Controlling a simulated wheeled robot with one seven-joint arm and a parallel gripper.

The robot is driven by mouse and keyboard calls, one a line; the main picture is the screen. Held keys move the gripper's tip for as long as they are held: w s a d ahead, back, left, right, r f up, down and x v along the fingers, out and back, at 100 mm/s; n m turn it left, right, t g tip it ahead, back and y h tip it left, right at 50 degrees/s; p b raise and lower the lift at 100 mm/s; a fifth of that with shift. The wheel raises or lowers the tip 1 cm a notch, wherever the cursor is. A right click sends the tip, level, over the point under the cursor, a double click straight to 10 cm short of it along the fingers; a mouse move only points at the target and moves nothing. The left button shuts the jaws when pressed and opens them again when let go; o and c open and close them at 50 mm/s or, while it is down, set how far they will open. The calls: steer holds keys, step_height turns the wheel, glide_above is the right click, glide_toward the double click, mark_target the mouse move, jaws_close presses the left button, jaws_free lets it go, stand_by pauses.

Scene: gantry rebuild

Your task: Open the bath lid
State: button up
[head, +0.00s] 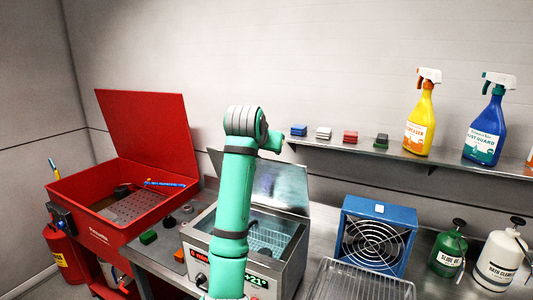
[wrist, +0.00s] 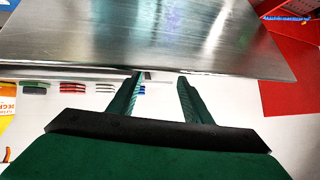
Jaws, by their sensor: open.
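The bath (head: 292,272) is a steel box with a red and a green display on its front. Its steel lid (head: 285,187) stands raised at the back, leaning backward, and the bath's inside with a wire basket shows below it. My green arm crosses in front and hides part of the bath and lid. My gripper (wrist: 160,78) is open and empty in the wrist view, its fingertips close to the edge of the lid (wrist: 150,38). Whether they touch it I cannot tell. The fingers are hidden in the head view.
A red parts washer (head: 150,135) with its lid up stands left. A shelf (head: 400,157) behind holds small blocks and spray bottles (head: 418,120). A blue fan (head: 377,235), a wire rack (head: 360,284) and two cans (head: 500,260) are to the right.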

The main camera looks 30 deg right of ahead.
steer(key=s+a+r, duration=0.1)
steer(key=s+r, duration=0.2)
steer(key=r, duration=0.5)
stand_by(0.8)
steer(key=shift+s+a, duration=0.1)
steer(key=shift+s, duration=0.05)
steer(key=v, duration=1)
steer(key=shift+s+a+r, duration=0.2)
steer(key=shift+s, duration=0.1)
steer(key=shift+w, duration=0.15)
